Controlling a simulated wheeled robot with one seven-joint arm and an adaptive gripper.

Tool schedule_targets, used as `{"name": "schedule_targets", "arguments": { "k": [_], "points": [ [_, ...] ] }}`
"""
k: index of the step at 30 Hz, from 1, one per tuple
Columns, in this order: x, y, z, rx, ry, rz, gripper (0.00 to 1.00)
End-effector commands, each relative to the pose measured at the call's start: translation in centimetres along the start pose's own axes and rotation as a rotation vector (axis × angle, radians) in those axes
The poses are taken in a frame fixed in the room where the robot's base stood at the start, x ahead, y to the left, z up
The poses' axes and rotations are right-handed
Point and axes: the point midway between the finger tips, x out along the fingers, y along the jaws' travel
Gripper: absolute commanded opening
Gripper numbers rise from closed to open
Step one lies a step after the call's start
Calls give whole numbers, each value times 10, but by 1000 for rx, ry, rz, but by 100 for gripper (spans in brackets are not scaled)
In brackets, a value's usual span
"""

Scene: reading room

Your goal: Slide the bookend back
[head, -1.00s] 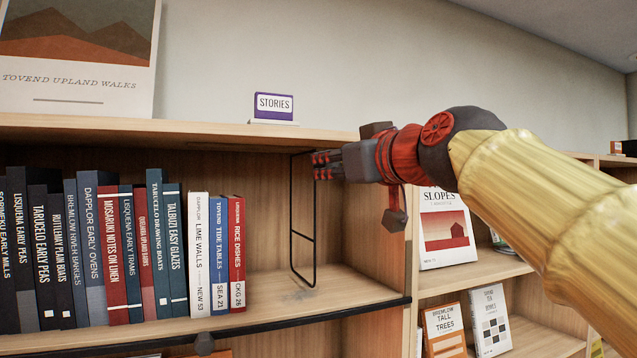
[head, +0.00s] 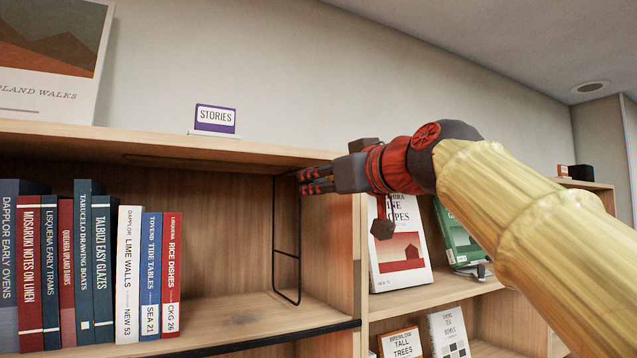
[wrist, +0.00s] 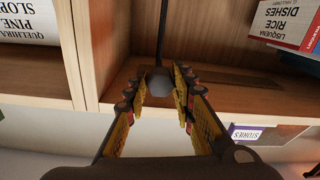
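The bookend (head: 275,235) is a thin black wire frame standing upright in the upper bay, right of the books and apart from them. My gripper (head: 305,180) is at the bookend's upper front corner, just under the top board. In the wrist view, which is upside down, the fingers (wrist: 160,78) stand apart on either side of a grey rounded piece (wrist: 160,83) in line with the bookend's dark wire (wrist: 162,35). Whether the fingers touch it is unclear. The nearest book is the red Rice Dishes (head: 171,275).
A row of books stands at left. A wooden divider (head: 347,235) closes the bay on the right, with empty shelf between it and the bookend. The Stories sign (head: 215,119) stands on the top board. Face-out books (head: 400,250) fill the right-hand bay.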

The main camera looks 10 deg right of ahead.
Motion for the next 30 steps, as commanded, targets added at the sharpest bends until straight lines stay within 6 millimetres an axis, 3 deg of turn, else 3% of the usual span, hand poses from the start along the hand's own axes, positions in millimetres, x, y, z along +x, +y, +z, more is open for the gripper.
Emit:
{"name": "schedule_targets", "arguments": {
  "k": [9,20,23,30],
  "points": [
    [0,0,0,0,0,0,43],
    [-5,0,-1,1,2,1,43],
    [-16,1,-1,2,2,3,43],
    [-65,1,-1,0,2,4,43]
  ]
}}
